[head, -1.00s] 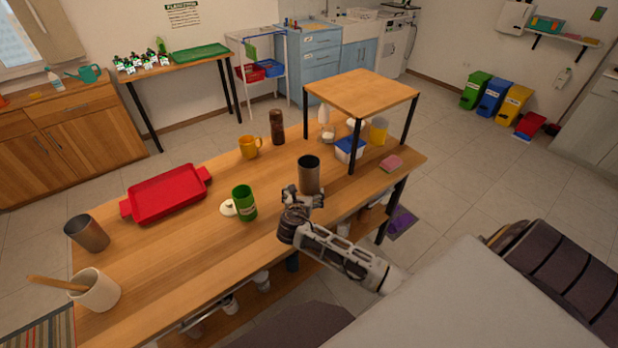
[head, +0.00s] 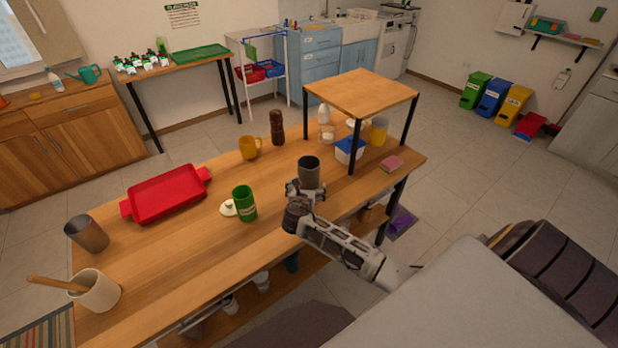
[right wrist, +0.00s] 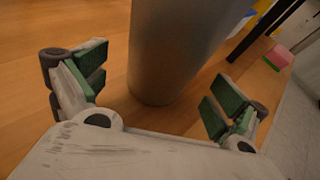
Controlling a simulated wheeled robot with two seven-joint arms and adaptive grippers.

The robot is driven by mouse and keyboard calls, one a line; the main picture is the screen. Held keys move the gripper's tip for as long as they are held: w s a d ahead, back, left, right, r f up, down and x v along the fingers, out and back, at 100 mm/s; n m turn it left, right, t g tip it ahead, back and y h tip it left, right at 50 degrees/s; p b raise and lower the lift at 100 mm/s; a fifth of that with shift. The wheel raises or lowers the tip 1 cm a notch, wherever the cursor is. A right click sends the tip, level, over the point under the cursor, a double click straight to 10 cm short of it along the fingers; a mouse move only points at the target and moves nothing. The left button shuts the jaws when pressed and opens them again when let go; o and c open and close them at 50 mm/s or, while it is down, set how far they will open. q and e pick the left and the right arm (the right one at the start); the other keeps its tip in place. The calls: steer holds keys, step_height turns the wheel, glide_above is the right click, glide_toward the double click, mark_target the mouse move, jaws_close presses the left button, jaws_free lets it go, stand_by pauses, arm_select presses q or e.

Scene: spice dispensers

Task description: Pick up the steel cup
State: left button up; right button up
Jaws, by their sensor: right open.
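A steel cup (head: 308,172) stands upright on the wooden table, right of the green can. It also shows large in the right wrist view (right wrist: 180,50), between the two fingers and just beyond them. My right gripper (head: 305,188) is open at the near side of this cup, with its green-padded fingers (right wrist: 158,82) spread to either side and no visible contact. A second metal cup (head: 87,233), brownish, stands at the table's left end. My left gripper is not in view.
A green can (head: 244,203) and a white lid (head: 228,208) are left of the gripper. A small raised shelf (head: 361,92) with black legs stands to the right. A red tray (head: 167,194), yellow mug (head: 249,147) and brown bottle (head: 277,127) sit farther off.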

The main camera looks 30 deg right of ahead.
steer(key=x, duration=0.2)
steer(key=shift+w+d+f, duration=0.1)
steer(key=shift+w+d, duration=0.05)
steer(key=shift+d, duration=0.05)
steer(key=shift+w+d, duration=0.15)
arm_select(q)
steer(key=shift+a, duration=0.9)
